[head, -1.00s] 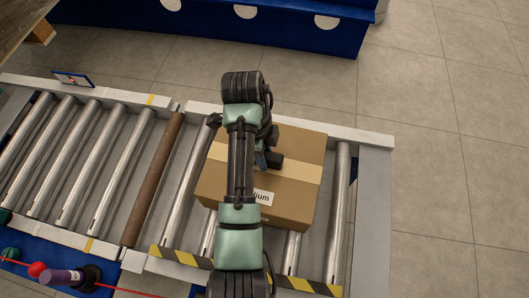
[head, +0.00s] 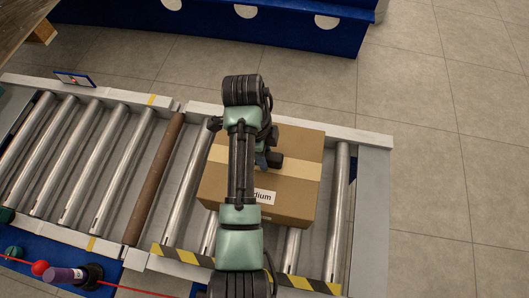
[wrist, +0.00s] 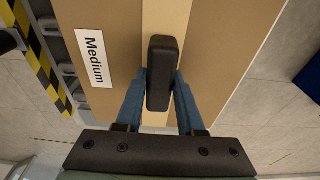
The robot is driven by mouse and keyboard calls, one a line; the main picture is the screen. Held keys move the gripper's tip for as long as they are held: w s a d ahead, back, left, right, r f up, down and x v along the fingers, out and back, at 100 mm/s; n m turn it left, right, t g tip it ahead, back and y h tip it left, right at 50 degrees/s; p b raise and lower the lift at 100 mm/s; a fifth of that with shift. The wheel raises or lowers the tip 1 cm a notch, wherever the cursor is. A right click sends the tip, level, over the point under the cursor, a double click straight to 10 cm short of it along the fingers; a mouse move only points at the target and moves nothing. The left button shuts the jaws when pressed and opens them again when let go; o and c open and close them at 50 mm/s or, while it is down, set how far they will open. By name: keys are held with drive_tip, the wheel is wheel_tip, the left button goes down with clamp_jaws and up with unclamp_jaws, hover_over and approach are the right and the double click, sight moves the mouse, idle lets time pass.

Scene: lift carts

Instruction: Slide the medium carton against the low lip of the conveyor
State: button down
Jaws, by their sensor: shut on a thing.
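The medium carton (head: 300,196) is a brown box with a paler tape strip and a label partly hidden by my arm. It sits on the rollers, slightly askew, near the far rail. The label reads "Medium" in the wrist view (wrist: 93,58). The low lip (head: 190,258), striped yellow and black, runs along the near edge; bare rollers show between it and the carton. My gripper (wrist: 160,98) has its blue fingers shut on a dark block (wrist: 162,72) over the carton's tape strip. I cannot tell whether the block touches the carton.
A brown roller (head: 153,180) separates this section from more steel rollers on the left. A grey end plate (head: 370,210) closes the right end. A blue structure (head: 200,28) stands beyond. Tiled floor is clear on the right.

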drive_tip(key=shift+w+d+b, duration=0.15)
drive_tip(key=shift+w+b, duration=0.25)
drive_tip(key=shift+w, duration=0.7)
drive_tip(key=shift+w+d+b, duration=0.15)
drive_tip(key=shift+w+b, duration=0.35)
drive_tip(key=shift+w, duration=0.2)
drive_tip(key=shift+w+d+b, duration=0.15)
drive_tip(key=shift+w+b, duration=0.3)
drive_tip(key=shift+w, duration=0.2)
drive_tip(key=shift+s+p, duration=0.1)
drive_tip(key=shift+p, duration=0.3)
drive_tip(key=shift+c, duration=2.2)
unclamp_jaws()
drive_tip(key=shift+s+f, duration=0.1)
drive_tip(key=shift+f, duration=0.05)
wheel_tip(320, 180, up, 13)
drive_tip(key=a+p, duration=0.2)
drive_tip(key=p, duration=0.4)
drive_tip(key=shift+w, duration=0.25)
